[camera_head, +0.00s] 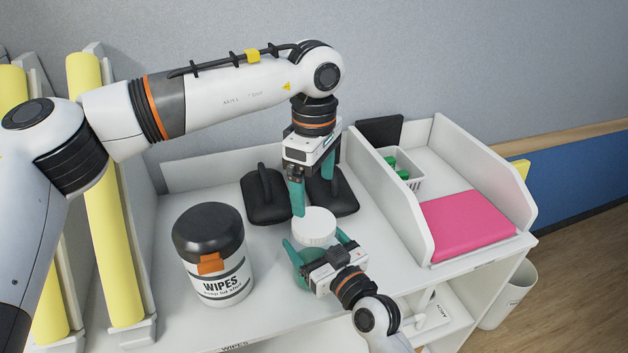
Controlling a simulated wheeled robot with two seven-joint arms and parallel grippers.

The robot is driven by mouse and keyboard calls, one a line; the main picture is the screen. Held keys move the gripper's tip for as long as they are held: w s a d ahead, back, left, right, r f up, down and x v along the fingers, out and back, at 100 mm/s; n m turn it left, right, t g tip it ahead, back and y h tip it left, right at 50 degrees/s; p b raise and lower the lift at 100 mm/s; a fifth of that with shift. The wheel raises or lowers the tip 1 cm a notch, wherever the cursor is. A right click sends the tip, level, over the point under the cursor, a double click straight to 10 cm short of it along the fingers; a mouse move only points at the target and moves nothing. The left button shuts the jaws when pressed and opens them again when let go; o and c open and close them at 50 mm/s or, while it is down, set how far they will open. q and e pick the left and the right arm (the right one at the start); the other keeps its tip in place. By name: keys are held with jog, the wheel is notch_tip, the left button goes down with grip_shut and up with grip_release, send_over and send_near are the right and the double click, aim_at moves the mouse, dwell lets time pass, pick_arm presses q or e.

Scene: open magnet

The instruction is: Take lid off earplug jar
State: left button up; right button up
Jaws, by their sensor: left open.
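The earplug jar (314,242) stands on the white tabletop near the middle, with a round, white, ridged lid (314,222) on top. Its lower body is mostly hidden by my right gripper. My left gripper (312,194) points down from above, open and empty. One of its teal fingers reaches close to the lid's far left edge; the other is farther back, partly hidden. I cannot tell whether they touch the lid. My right gripper (316,243) comes from the front, with its teal fingers on either side of the jar, and looks shut on it below the lid.
A large wipes tub (216,274) with a black lid stands left of the jar. Two black padded objects (268,200) lie behind it. On the right, a white tray (418,215) holds a pink pad (466,225) and a small basket (408,172). Yellow-padded posts (103,190) stand left.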

aim_at(314, 221)
pick_arm(q)
jog(key=m, duration=0.4)
jog(key=shift+m, duration=0.3)
jog(key=m, duration=1.3)
jog(key=shift+f+m, duration=0.3)
jog(key=shift+f, duration=3.7)
